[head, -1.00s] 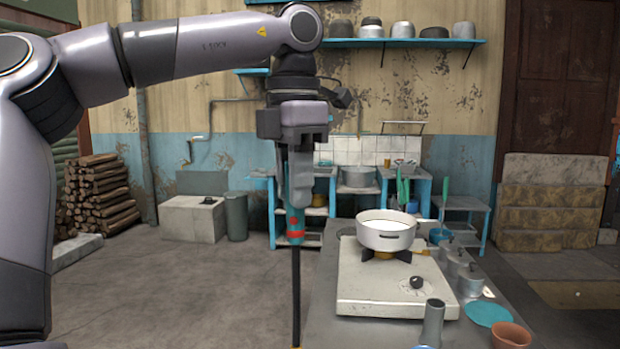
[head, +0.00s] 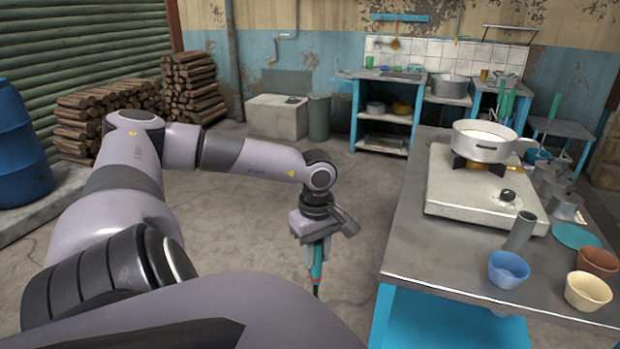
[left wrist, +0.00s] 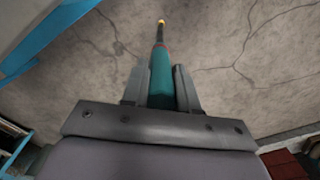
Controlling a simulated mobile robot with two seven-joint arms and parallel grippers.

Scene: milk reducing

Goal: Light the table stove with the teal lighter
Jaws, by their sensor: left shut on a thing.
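The teal lighter (head: 317,262) hangs tip-down in my left gripper (head: 314,258), which is shut on its handle. In the left wrist view the lighter (left wrist: 161,78) sits between the two fingers of the gripper (left wrist: 160,85), its black stem ending in a yellow-orange tip. The gripper is over the floor, left of the table and apart from it. The table stove (head: 470,195) is a white single-burner unit with a black knob (head: 507,195) on its front. A white pot (head: 484,142) with white contents stands on its burner. My right gripper is not in view.
The metal-topped table (head: 420,250) has its left edge between the gripper and the stove. A grey cylinder (head: 521,231), blue cup (head: 508,269), cream cup (head: 587,290) and brown cup (head: 598,261) stand in front of the stove. Metal canisters (head: 565,205) stand right. Open floor (head: 250,215) lies left.

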